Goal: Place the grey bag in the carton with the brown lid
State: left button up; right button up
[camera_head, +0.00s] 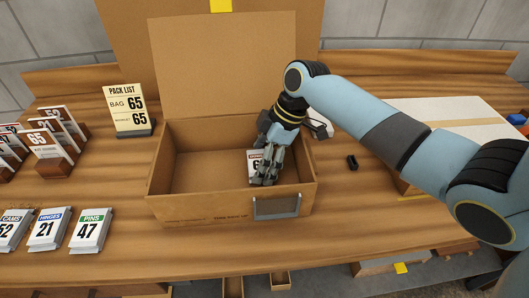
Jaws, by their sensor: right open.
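The open brown carton (235,214) stands in the middle of the bench with its brown lid (215,65) raised at the back. Inside it, at the right, a pale grey bag (252,166) with a dark red label strip and a "6" is partly hidden behind my right gripper. My right gripper (266,180) reaches down into the carton from the right, open, its fingers beside and in front of the bag. I cannot tell whether they touch it. My left gripper is not in view.
A pack list sign (131,110) reading 65 stands left of the carton. Labelled bags, including pins (90,232) and hinges (49,230), lie at the front left. Number cards (47,147) stand behind them. A small black object (352,162) and a pale box (455,116) are at right.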

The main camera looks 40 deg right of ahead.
jog(key=v, duration=1.2)
jog(key=shift+b, duration=0.45)
